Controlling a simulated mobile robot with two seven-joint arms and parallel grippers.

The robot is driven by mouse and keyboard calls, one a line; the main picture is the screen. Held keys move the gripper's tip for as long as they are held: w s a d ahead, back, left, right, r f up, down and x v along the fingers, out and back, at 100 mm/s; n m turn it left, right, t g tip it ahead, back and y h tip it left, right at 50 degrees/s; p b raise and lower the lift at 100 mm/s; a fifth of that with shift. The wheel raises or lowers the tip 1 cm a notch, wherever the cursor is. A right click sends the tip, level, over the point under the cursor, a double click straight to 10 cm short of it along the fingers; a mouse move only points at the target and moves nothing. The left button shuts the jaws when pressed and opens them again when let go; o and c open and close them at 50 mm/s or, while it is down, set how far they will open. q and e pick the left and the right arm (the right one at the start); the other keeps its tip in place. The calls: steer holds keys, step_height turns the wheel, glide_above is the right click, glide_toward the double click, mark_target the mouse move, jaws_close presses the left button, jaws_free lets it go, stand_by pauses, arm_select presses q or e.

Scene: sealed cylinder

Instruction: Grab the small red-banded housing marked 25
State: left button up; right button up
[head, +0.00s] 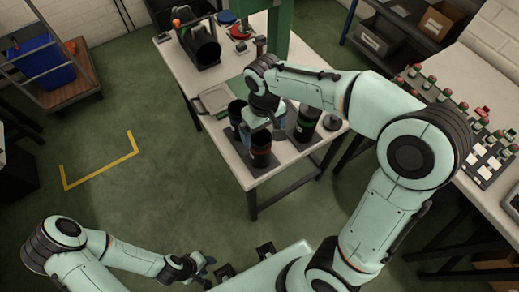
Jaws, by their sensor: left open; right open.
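A small black housing with a red band (261,153) stands upright near the front edge of the light-topped table (258,178). I cannot read any number on it at this size. My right gripper (264,130) points down over it with its jaws open; the fingers are at or just above its top, and I cannot tell whether they touch it. The gripper hides part of the area behind the housing. My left gripper (199,269) is open and empty, low at the bottom of the view, away from the table.
A dark housing with a green band (304,127) stands close to the right. Another dark cylinder (237,113) stands behind left, near a grey tray-like device (214,99). A black machine (202,48) and a green column (278,32) occupy the table's back.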

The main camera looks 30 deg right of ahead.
mark_target(260, 142)
steer(key=f, duration=0.5)
steer(key=w+f, duration=0.1)
steer(key=f, duration=0.2)
steer(key=shift+a, duration=0.2)
steer(key=shift+r, duration=0.1)
jaws_close()
